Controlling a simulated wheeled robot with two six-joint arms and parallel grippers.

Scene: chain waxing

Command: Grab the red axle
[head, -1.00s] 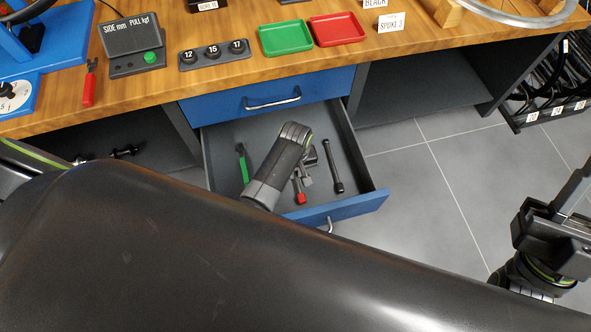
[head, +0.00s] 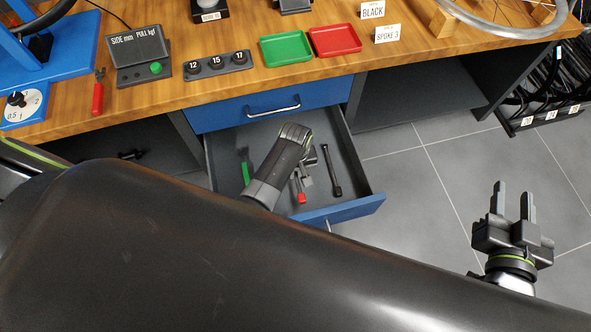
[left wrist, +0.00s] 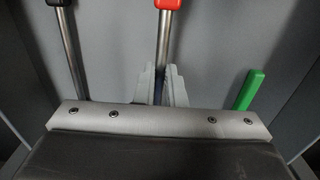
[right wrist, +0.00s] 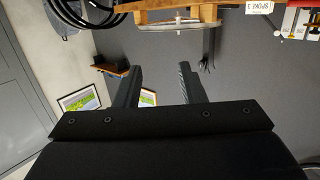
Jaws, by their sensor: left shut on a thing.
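The red axle, a metal rod with a red end (head: 301,197), lies in the open drawer (head: 352,207). In the left wrist view its red end (left wrist: 168,4) is at the top and its shaft runs down between my fingers. My left gripper (left wrist: 161,82) is shut on the shaft; in the head view the gripper (head: 307,166) is partly hidden by my own arm. My right gripper (head: 514,200) is open and empty over the floor at the right, fingers up; its fingers also show apart in the right wrist view (right wrist: 158,85).
A green-handled tool (head: 246,170) and a black-ended axle (head: 331,170) lie in the drawer on either side. The workbench (head: 380,60) above holds a green tray (head: 286,48), a red tray (head: 335,40) and a gauge (head: 140,60).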

